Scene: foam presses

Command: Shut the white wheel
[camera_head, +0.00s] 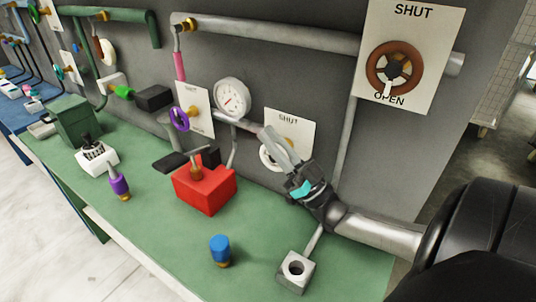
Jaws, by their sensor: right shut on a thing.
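The white wheel (266,158) is mounted low on the wall in front of a white plate (298,127) lettered SHUT. My right gripper (272,140) comes in from the right and is shut on the white wheel at its upper rim. The gripper covers the right part of the wheel and much of the plate, so the wheel's pointer is hidden. My left gripper is out of view.
A brown wheel (372,68) on a SHUT/OPEN plate is at the upper right. A purple wheel (179,119) and a gauge (232,98) are to the left. A red box (208,194), a blue-topped knob (220,246) and a grey block (295,272) stand on the green bench (180,262).

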